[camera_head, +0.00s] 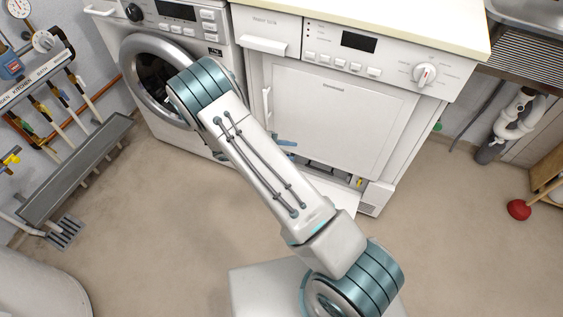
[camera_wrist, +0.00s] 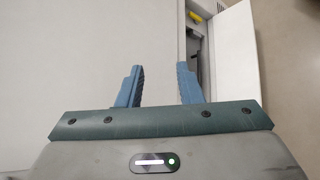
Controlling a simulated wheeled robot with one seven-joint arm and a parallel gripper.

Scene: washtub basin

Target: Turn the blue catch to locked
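My gripper (camera_wrist: 160,67) shows in the wrist view with its two blue fingers apart and nothing seen between them. It faces the white front of the dryer (camera_head: 340,115), left of a low opening (camera_wrist: 199,45). In the head view my arm covers most of the gripper. A small blue piece (camera_head: 285,142) sticks out beside the arm there; it looks like a fingertip, but I cannot be sure. I cannot make out the blue catch for certain in either view. The opening holds dark parts and a small yellow part (camera_wrist: 195,18).
A white flap (camera_wrist: 233,50) hangs open beside the opening. A washing machine (camera_head: 185,50) stands to the left of the dryer. A tool rack and grey trough (camera_head: 75,170) line the left wall. A red plunger (camera_head: 518,209) lies at right. The floor in front is mostly clear.

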